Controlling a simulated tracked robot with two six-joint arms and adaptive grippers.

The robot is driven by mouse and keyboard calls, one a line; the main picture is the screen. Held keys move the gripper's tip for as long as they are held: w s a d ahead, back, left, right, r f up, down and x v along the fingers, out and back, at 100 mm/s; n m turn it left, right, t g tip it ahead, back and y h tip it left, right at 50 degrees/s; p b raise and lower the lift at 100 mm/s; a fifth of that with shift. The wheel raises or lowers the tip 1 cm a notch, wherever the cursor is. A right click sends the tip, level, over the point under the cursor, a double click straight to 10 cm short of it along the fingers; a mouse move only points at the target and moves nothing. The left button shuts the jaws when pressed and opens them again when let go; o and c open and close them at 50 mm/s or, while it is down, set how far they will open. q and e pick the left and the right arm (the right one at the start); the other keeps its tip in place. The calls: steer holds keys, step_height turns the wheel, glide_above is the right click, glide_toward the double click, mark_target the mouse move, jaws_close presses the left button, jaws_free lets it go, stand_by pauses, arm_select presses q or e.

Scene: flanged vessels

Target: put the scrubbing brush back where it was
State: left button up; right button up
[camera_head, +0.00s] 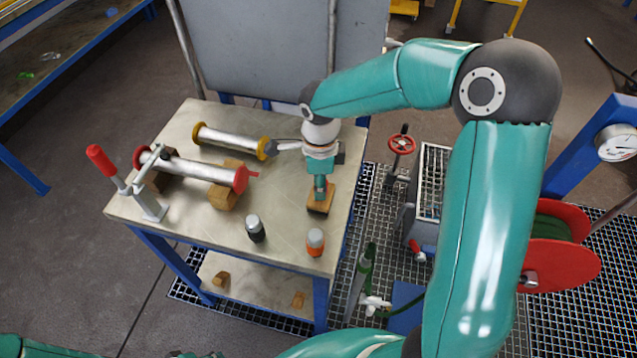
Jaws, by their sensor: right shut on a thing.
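My right gripper (320,184) points down over the right part of the metal-topped table (285,215). It is shut on the scrubbing brush (321,200), a small wooden-brown block with a darker lower edge. The brush is at or just above the table top; I cannot tell whether it touches. The fingers hide part of its top. My left gripper is not in view.
A pipe piece with yellow flanges (232,140) and one with red flanges (195,170) on wooden blocks lie left of the brush. A red-handled clamp (148,200), a black bottle (256,229) and an orange bottle (315,243) stand nearer. A grey panel (265,45) rises behind.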

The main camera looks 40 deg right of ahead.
steer(key=shift+f, duration=0.15)
steer(key=o, duration=1)
step_height(320, 180, up, 12)
steer(key=shift+r, duration=0.1)
stand_by(0.6)
